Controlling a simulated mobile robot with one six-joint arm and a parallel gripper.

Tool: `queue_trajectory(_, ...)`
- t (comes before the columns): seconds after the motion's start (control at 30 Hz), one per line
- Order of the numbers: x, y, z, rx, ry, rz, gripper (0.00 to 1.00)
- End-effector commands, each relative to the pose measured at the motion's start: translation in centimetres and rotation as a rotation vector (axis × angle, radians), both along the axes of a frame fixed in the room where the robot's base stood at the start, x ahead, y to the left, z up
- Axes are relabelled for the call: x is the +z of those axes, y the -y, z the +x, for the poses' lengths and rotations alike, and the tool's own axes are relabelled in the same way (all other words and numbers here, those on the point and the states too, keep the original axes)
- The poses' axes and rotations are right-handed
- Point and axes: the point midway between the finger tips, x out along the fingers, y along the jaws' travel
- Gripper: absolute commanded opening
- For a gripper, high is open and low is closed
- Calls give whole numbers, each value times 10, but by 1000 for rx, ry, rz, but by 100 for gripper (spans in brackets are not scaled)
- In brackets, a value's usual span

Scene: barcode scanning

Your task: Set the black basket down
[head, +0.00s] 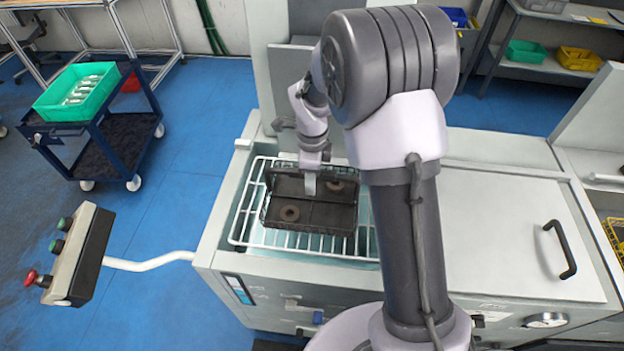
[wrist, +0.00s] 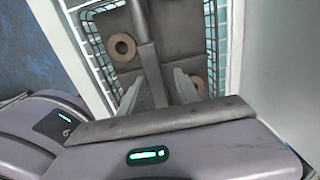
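The black basket (head: 330,216) is a low dark wire tray that appears to rest level on the white wire rack (head: 246,214), inside a recessed tank. Two brown rings lie in it, one front left (head: 289,213) and one back right (head: 335,186). My gripper (head: 310,184) is over the basket's middle, pointing down. In the wrist view, the basket (wrist: 181,35) shows beneath my gripper (wrist: 158,92). A grey bar across the basket's middle runs between the two fingers, with a visible gap on either side. The fingers are apart, so my gripper looks open.
A closed grey lid with a black handle (head: 561,250) is right of the tank. A control box (head: 78,252) with a red button sticks out at the left. A blue cart (head: 108,150) with a green bin (head: 80,91) stands back left. My arm hides the rack's right side.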

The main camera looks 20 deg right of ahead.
Motion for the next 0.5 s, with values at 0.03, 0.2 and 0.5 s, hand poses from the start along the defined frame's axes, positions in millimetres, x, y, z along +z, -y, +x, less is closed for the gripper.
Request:
queue_trajectory(0.03, 17, 0, 1, -1, 4, 0, 39)
queue_trajectory(0.2, 67, 0, 1, -1, 4, 0, 39)
queue_trajectory(0.5, 120, -1, -5, 44, 19, 5, 39)
